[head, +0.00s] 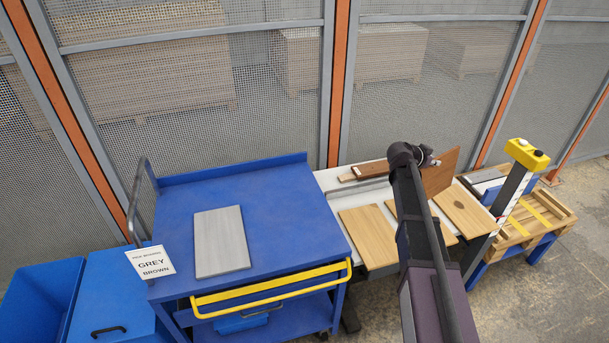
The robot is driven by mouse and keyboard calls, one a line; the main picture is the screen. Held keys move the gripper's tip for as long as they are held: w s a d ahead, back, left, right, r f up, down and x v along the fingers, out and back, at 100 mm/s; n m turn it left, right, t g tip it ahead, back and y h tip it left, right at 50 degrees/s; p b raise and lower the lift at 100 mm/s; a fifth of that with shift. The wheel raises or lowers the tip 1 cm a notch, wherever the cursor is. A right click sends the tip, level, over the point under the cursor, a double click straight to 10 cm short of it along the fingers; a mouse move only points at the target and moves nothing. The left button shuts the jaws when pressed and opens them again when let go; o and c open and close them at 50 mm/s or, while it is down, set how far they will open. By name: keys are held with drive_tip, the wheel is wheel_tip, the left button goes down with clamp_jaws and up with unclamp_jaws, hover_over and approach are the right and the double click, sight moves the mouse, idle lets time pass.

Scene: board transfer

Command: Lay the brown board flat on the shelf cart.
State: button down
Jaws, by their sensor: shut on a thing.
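My gripper (430,160) is shut on a brown board (441,173) and holds it on edge, steeply tilted, above the white work table. My arm hides part of the board and the fingertips are small in the view. The blue shelf cart (285,205) stands left of the table. A grey board (220,242) lies flat on the left part of its top. The right part of the cart top is bare. A sign (150,262) on the cart's left side reads GREY and BROWN.
On the white table (335,185) lie several light wood boards (368,237) and a darker brown strip (365,173) at the back. A yellow-topped post (527,154) stands on the right. Blue bins (40,295) are at left. A mesh fence (250,130) runs behind.

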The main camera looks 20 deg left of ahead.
idle(0.3)
drive_tip(key=s+a+f+g+y, duration=0.1)
drive_tip(key=a+y, duration=0.5)
drive_tip(key=a, duration=0.7)
drive_tip(key=s+a+f+g+y+b, duration=0.1)
drive_tip(key=s+a+y, duration=0.5)
drive_tip(key=a, duration=0.7)
drive_tip(key=s+a+f+g+y, duration=0.3)
drive_tip(key=a+y, duration=0.3)
drive_tip(key=a, duration=0.8)
drive_tip(key=shift+s+f+m, duration=0.3)
drive_tip(key=shift+f, duration=0.2)
drive_tip(key=shift+w+f+b, duration=0.1)
drive_tip(key=shift+f+b, duration=0.1)
drive_tip(key=shift+b, duration=0.2)
wheel_tip(320, 180, down, 7)
drive_tip(key=b, duration=0.7)
drive_tip(key=shift+d+f, duration=0.1)
